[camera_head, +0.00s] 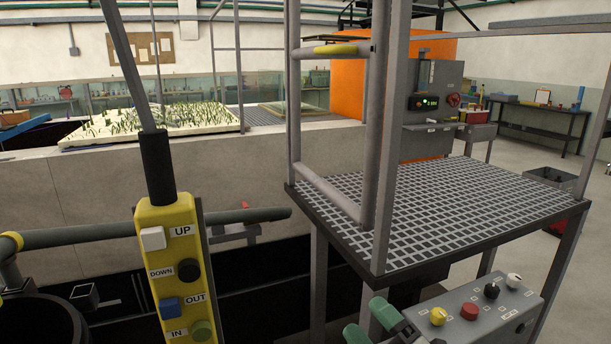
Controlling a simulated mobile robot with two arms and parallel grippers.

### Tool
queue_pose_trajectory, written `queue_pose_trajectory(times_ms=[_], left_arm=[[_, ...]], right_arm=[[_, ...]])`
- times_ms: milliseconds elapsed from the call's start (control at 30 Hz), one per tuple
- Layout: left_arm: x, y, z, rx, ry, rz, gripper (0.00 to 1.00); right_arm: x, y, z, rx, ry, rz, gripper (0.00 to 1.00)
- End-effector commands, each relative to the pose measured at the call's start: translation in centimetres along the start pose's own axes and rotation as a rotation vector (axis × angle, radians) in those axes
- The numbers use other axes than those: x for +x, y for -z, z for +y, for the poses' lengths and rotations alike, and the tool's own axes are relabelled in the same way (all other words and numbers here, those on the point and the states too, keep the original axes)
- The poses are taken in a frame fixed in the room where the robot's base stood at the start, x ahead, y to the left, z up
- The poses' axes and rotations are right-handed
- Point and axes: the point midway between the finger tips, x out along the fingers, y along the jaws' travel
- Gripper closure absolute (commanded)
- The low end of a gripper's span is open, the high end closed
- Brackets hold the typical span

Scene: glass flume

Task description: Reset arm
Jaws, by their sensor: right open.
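My right gripper (370,318) shows at the bottom edge, right of centre, with two green fingers apart and nothing seen between them. It is just left of a grey control box (458,315) with yellow, red, black and white knobs; I cannot tell if they touch. The rest of my right arm is mostly cut off by the frame. My left gripper does not show.
A yellow pendant (177,265) with UP, DOWN, OUT and IN buttons hangs at front left. A railed grating platform (450,205) stands at right. A long walled flume (90,190) runs behind. Open floor (530,240) lies at far right.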

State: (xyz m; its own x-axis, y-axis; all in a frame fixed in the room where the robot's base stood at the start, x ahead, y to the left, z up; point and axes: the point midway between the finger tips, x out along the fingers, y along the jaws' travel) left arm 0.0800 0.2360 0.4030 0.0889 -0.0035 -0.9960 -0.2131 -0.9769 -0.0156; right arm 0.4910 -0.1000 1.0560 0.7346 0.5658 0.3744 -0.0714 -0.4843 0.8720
Motion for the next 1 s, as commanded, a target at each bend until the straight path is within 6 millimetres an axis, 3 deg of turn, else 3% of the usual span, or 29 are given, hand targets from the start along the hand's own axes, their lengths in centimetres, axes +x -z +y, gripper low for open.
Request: queue_pose_trajectory(times_ms=[200, 333, 500, 700, 900, 1000], left_arm=[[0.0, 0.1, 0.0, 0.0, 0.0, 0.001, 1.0], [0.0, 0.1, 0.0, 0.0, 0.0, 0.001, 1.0], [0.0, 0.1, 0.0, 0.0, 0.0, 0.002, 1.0], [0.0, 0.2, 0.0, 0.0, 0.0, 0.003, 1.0], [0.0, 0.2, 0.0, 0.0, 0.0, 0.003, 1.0], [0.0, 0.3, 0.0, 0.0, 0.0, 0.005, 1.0]], right_arm=[[-8.0, -5.7, -2.7, 0.416, -0.038, -0.633, 0.35], [-14.8, -6.8, -6.2, 0.636, 0.048, -0.995, 0.35], [-22.1, -5.2, -9.9, 0.835, 0.204, -1.327, 0.35], [-28.2, -1.7, -12.3, 0.992, 0.387, -1.578, 0.35], [-32.6, 1.9, -13.7, 1.104, 0.56, -1.751, 0.35], [-32.8, 0.3, -16.1, 1.096, 0.562, -1.753, 0.35]])
